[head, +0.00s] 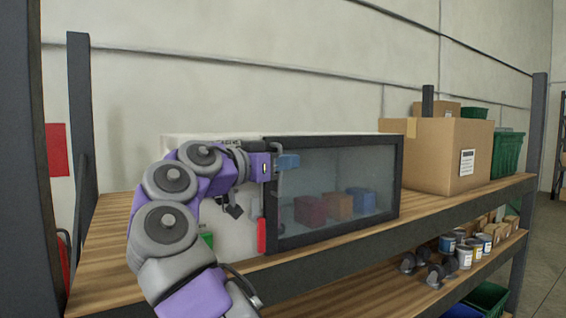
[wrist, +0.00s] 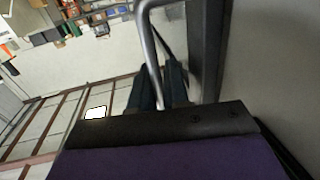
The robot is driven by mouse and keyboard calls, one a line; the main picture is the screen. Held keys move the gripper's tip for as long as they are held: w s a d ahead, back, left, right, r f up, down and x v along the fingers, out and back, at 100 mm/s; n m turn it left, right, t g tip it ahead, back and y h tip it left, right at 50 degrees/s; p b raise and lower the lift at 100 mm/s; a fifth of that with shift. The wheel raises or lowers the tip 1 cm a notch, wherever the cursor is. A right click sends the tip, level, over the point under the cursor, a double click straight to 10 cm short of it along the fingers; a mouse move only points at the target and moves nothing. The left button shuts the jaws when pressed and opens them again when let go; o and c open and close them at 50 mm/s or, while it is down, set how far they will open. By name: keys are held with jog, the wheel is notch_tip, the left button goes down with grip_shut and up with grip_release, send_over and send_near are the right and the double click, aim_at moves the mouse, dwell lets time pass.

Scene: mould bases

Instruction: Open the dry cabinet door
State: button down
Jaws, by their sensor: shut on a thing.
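The dry cabinet (head: 320,140) is a white box on the wooden shelf. Its glass door (head: 335,180) has a dark frame and looks shut against the body. A grey metal bar handle (head: 277,185) stands at the door's left edge. My gripper (head: 288,161) is at the upper part of this handle and shut on it. In the wrist view the handle (wrist: 150,50) curves in front of my dark fingers (wrist: 165,88), beside the dark door frame (wrist: 208,45). The exact contact is partly hidden.
Maroon, orange and blue boxes (head: 338,205) show behind the glass. A red item (head: 261,236) is at the frame's lower left. A large cardboard box (head: 440,155) stands close to the right, with green crates (head: 508,155) beyond. Cans (head: 465,257) sit on the shelf below.

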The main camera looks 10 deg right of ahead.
jog(key=shift+d, duration=0.1)
jog(key=shift+s+d+f+b, duration=0.1)
jog(key=shift+b, duration=0.5)
jog(key=shift+s+d+b, duration=0.15)
jog(key=shift+s+b, duration=0.1)
jog(key=shift+b, duration=0.1)
